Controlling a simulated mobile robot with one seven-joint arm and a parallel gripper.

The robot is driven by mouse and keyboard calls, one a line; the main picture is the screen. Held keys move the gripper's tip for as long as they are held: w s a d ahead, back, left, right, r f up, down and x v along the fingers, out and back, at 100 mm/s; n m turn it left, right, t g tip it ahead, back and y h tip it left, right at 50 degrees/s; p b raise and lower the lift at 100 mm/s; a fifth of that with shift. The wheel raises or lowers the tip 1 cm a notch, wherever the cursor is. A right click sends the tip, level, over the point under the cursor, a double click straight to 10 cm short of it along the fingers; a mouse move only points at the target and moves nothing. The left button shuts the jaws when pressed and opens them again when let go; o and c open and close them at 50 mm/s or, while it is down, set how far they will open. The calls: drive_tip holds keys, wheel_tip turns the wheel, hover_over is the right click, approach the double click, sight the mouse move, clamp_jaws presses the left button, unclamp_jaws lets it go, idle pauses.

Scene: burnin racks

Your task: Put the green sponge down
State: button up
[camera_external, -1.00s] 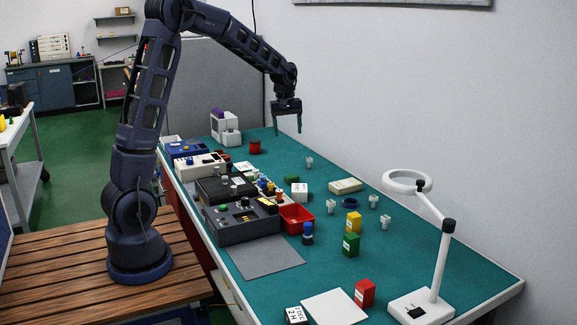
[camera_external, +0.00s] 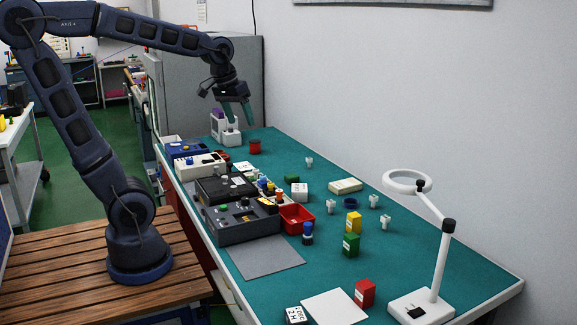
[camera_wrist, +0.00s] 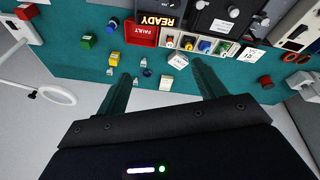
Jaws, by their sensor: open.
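The green sponge (camera_external: 291,178) is a small flat dark-green piece lying on the teal bench, just behind a small white box. I cannot make it out in the wrist view, where a finger may hide it. My gripper (camera_external: 241,122) is open and empty, up in the air over the far left end of the bench, well apart from the sponge. In the wrist view its two spread fingers (camera_wrist: 162,70) have nothing between them but the bench farther off.
The white box (camera_external: 299,191) and a cream box (camera_external: 345,185) lie near the sponge. A red tray (camera_external: 296,217) and grey-black test units (camera_external: 240,221) stand along the left edge. A magnifier lamp (camera_external: 434,270) stands at front right. Bare teal surface shows between the small items.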

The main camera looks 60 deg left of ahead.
drive_tip(key=s+d+f+m+t, duration=0.1)
drive_tip(key=s+d+m, duration=0.3)
drive_tip(key=s, duration=0.7)
drive_tip(key=shift+s+f+m, duration=0.3)
drive_tip(key=shift+s+f, duration=0.1)
drive_tip(key=shift+f, duration=0.25)
